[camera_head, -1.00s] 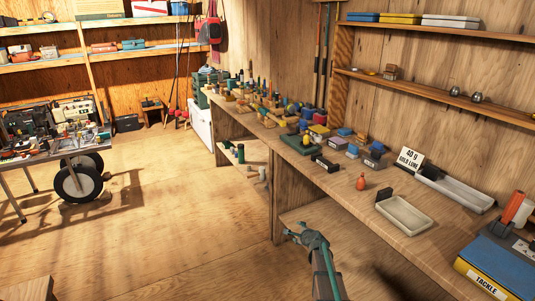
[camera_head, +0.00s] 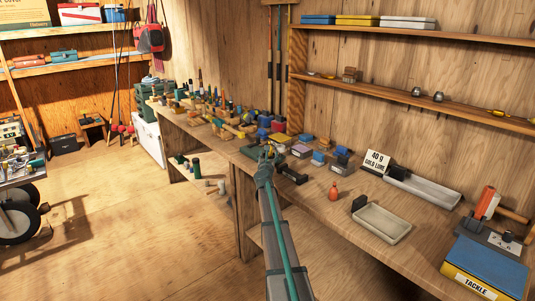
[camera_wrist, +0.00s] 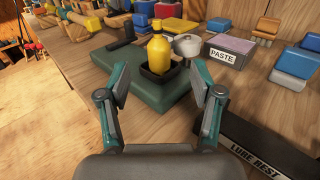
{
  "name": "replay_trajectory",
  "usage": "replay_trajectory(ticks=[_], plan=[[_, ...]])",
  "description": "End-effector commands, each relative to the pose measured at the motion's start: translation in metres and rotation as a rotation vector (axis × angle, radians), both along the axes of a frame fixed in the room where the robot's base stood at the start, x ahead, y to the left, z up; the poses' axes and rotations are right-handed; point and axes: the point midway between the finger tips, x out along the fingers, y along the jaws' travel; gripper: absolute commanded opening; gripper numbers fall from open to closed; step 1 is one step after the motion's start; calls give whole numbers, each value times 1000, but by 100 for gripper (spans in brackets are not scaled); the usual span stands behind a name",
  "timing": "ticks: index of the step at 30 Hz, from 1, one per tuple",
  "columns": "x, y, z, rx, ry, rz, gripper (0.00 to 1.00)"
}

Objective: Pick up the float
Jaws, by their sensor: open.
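A yellow, rounded, bottle-like piece that looks like the float (camera_wrist: 158,54) stands upright in a dark square cup (camera_wrist: 160,77) on a green base (camera_wrist: 127,67) in the wrist view. My gripper (camera_wrist: 159,82) is open and empty, with one finger on each side of the cup in the picture and the float beyond the fingertips. No contact shows. In the head view my gripper (camera_head: 266,158) reaches over the bench by the green base and mostly hides the float.
A grey round pot (camera_wrist: 187,45) and a "PASTE" box (camera_wrist: 228,51) stand just right of the float. An orange-red piece (camera_head: 334,191) and a pale tray (camera_head: 382,223) are farther right.

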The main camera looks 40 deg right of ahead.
Motion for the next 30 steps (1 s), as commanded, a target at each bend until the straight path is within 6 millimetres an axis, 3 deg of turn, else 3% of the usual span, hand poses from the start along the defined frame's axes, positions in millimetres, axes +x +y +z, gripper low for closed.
replay_trajectory(ticks=[6, 14, 24, 30], plan=[[27, -23, 0, -2, 3, 1, 65], [39, -33, 0, -3, 4, 2, 65], [72, -61, 0, -4, 5, 2, 65], [74, -63, -1, -4, 5, 3, 65]])
